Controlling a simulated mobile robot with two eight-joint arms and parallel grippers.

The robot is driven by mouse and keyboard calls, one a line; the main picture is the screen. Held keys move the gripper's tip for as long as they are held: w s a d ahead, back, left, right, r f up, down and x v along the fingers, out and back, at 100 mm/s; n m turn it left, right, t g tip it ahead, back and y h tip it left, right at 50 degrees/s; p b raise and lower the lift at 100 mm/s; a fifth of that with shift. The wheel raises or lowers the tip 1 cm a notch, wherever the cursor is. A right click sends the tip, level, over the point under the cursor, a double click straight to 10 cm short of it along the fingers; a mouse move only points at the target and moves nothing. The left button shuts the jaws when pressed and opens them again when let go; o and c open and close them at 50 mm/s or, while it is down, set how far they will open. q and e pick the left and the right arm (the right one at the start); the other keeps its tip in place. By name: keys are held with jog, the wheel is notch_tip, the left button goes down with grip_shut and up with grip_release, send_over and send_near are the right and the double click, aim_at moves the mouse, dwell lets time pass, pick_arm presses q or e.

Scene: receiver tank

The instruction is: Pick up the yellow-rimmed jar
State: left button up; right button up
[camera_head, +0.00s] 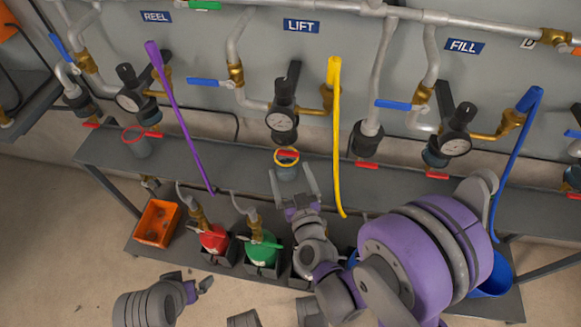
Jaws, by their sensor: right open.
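The yellow-rimmed jar (287,172) stands upright on the grey shelf, below the gauge under the LIFT sign. Its rim is yellow with a red part across the top, and its body is grey-blue. My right gripper (291,172) is open in front of the jar, with one finger to each side of it in the picture. I cannot tell whether the fingers touch it. The jar's lower part is partly hidden by the gripper. My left gripper (206,283) is low at the lower left, far from the jar; its opening is unclear.
A red-rimmed jar (139,146) stands on the shelf (225,152) at the left. A yellow hose (337,140) hangs just right of the jar, and a purple hose (180,120) hangs left. An orange bin (157,222), red container (214,243) and green container (262,253) sit below.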

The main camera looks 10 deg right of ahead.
jog(key=shift+w+d+f+m+t+h, duration=0.1)
jog(key=shift+d+f+m+t+h, duration=0.2)
jog(key=shift+f+h, duration=0.25)
jog(key=w, duration=0.4)
jog(key=shift+w+d+r, duration=0.1)
jog(key=shift+w+d, duration=0.05)
jog(key=shift+w, duration=0.15)
jog(key=shift+w+f, duration=0.2)
jog(key=shift+w, duration=1.3)
jog(key=shift+w+f, duration=0.2)
jog(key=shift+w, duration=1.25)
grip_shut()
